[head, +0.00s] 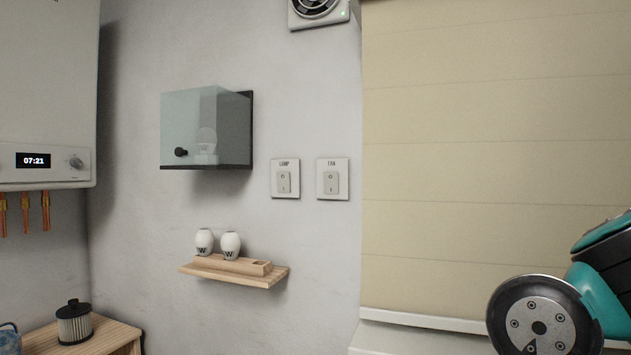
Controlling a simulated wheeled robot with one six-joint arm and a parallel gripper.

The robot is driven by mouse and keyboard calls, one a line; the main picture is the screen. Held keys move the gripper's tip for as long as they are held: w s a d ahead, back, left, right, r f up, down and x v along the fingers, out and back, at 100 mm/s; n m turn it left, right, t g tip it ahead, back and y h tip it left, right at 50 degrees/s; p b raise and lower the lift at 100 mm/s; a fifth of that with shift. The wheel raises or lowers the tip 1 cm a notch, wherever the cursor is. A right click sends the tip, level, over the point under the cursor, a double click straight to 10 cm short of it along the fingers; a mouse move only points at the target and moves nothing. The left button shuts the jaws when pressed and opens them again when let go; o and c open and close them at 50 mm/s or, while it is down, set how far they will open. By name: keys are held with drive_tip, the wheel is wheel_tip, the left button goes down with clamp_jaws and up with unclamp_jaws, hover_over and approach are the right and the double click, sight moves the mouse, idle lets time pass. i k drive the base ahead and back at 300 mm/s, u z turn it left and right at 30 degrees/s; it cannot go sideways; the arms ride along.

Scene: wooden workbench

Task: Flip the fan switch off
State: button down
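The fan switch (331,182) is a white wall plate with a small grey rocker, labelled FAN above, with a 0 at the top and a 1 at the bottom. It is on the grey wall, right of centre in the head view. Which way its rocker is tipped is too small to tell. The fan (317,9) is a white square wall unit with a dark round grille, cut off by the top edge. A small green light shows at its lower right. My gripper is not in view.
A similar LAMP switch (285,180) sits close left of the fan switch. Further left is a glass-fronted box (190,130) holding a lamp. Below, a wooden shelf (225,276) holds two white egg-shaped items. A cream blind (490,140) covers the right.

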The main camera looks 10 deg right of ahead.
sight(331, 179)
drive_tip(key=k, duration=0.6)
drive_tip(key=u, duration=0.9)
drive_tip(key=i, duration=1.4)
drive_tip(key=z, duration=0.75)
